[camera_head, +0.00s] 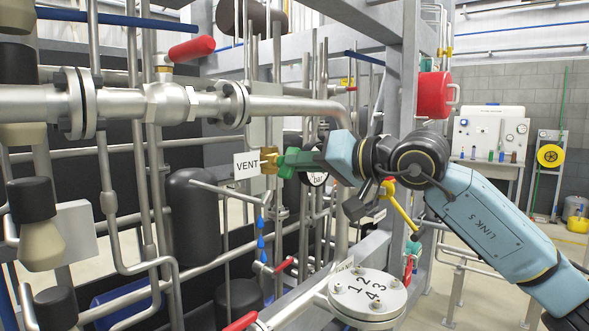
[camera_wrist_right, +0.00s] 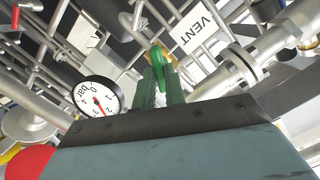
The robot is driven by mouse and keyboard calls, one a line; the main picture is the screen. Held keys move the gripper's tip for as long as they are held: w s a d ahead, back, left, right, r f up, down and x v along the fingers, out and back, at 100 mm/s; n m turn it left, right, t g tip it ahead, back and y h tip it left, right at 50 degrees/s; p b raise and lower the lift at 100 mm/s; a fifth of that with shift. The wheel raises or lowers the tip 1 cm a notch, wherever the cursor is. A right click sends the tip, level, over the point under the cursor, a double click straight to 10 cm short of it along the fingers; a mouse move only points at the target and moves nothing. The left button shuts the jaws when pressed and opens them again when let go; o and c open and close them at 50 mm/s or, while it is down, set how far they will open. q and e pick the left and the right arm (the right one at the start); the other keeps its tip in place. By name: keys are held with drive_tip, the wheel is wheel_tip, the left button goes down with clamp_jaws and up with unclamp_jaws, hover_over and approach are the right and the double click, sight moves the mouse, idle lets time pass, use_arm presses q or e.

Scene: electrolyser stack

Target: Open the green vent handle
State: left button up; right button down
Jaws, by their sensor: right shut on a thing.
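The green vent handle (camera_head: 283,162) is on a small brass valve (camera_head: 268,160) beside a white VENT sign (camera_head: 246,165). My right gripper (camera_head: 292,161) reaches it from the right and is shut on the handle. In the right wrist view the bright green handle (camera_wrist_right: 158,62) sits between the darker green fingers of the gripper (camera_wrist_right: 160,85), with the VENT sign (camera_wrist_right: 193,27) just above right. The fingers and wrist hide part of the handle in the head view. My left gripper is not in view.
A pressure gauge (camera_wrist_right: 100,97) is close beside the gripper. A thick steel pipe (camera_head: 290,106) with a red-handled valve (camera_head: 192,48) runs above. Thin vertical pipes crowd behind the handle. A numbered round flange (camera_head: 368,296) is below, and a red cylinder (camera_head: 434,95) is at upper right.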

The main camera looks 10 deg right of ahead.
drive_tip(key=shift+n, duration=1)
drive_tip(key=n+h+b, duration=0.1)
drive_tip(key=n, duration=0.2)
drive_tip(key=shift+s+a+n, duration=0.1)
drive_tip(key=shift+n, duration=0.3)
drive_tip(key=c, duration=1.3)
unclamp_jaws()
drive_tip(key=shift+f+b+v, duration=0.2)
drive_tip(key=shift+b+v, duration=0.3)
drive_tip(key=shift+v, duration=0.65)
drive_tip(key=shift+f+b+v, duration=0.2)
drive_tip(key=shift+b+v, duration=0.25)
drive_tip(key=shift+v, duration=0.75)
drive_tip(key=shift+f+b+v, duration=0.2)
drive_tip(key=shift+b+v, duration=0.3)
drive_tip(key=shift+v, duration=0.65)
drive_tip(key=shift+s, duration=0.1)
